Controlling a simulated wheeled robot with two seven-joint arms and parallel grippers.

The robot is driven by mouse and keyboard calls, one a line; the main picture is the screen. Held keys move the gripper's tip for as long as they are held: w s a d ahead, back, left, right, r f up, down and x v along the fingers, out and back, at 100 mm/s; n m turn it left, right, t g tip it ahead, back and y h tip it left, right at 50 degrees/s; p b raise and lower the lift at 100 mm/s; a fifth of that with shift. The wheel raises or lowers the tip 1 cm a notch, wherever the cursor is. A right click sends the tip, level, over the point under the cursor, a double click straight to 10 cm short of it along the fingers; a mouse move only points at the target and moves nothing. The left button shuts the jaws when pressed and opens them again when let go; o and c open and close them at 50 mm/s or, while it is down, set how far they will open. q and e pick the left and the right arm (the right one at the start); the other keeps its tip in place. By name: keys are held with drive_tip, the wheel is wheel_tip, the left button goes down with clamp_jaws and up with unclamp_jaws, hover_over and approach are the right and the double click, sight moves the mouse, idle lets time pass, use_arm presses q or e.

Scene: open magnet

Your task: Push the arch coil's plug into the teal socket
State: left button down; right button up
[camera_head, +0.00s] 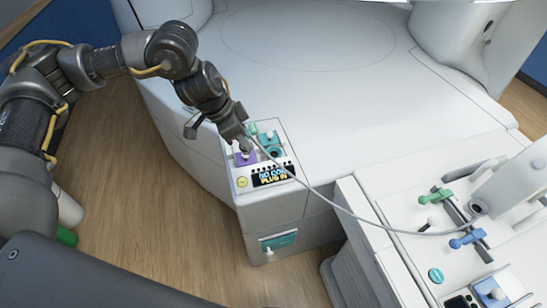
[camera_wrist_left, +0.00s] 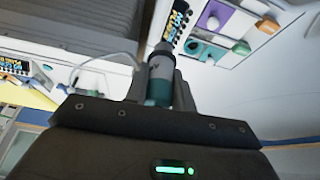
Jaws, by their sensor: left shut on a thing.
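My left gripper (camera_head: 243,143) is shut on the plug (camera_wrist_left: 160,78), a grey and teal cylinder in the left wrist view. In the head view the gripper hides most of the plug, just above the socket panel. The teal socket (camera_head: 271,149) is on that panel, right of the purple socket (camera_head: 245,158); it also shows in the left wrist view (camera_wrist_left: 196,48). The plug appears apart from the teal socket. A grey cable (camera_head: 345,208) runs from the gripper to the white arch coil (camera_head: 515,185) at the right. My right gripper is not in view.
The panel's display (camera_head: 273,176) reads "NO COIL PLUG IN". A green handle (camera_head: 436,197) and a blue handle (camera_head: 467,239) stand on the white bed (camera_head: 385,195) by the coil. A teal-labelled fitting (camera_head: 279,242) is on the pedestal front below the panel.

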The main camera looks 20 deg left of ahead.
use_arm(q)
drive_tip(key=w+d, duration=0.3)
drive_tip(key=w, duration=1.3)
drive_tip(key=shift+w+d, duration=0.15)
drive_tip(key=shift+w, duration=0.05)
drive_tip(key=shift+f+b, duration=3.5)
drive_tip(key=shift+f, duration=4.75)
drive_tip(key=shift+f+b, duration=0.6)
drive_tip(key=shift+f, duration=1.1)
drive_tip(key=c, duration=1.1)
unclamp_jaws()
